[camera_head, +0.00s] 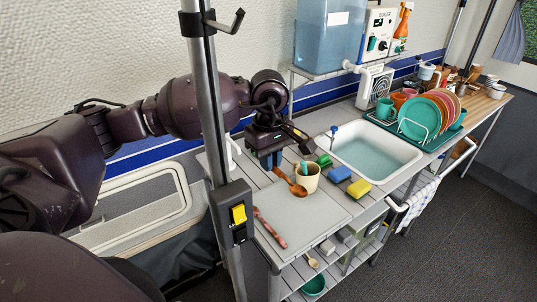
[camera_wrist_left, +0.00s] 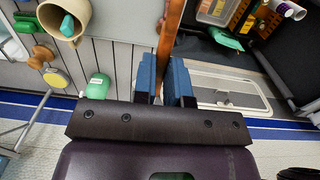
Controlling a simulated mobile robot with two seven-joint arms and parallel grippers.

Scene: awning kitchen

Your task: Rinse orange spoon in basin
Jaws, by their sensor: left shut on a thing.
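My left gripper (camera_head: 272,163) is above the near end of the counter, its blue fingers shut on the orange spoon (camera_head: 291,184). The spoon hangs tilted, its bowl at the lower right, beside the cream mug. In the left wrist view the spoon's orange handle (camera_wrist_left: 170,35) runs up from between the blue fingers (camera_wrist_left: 167,80); the bowl is out of that view. The white basin (camera_head: 407,160) holds bluish water and is to the right of the spoon, apart from it. My right gripper is not in view.
The cream mug (camera_head: 307,176) has a teal thing in it. A blue tap (camera_head: 333,131) stands at the basin's left edge. A plate rack (camera_head: 412,128) is beyond it.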

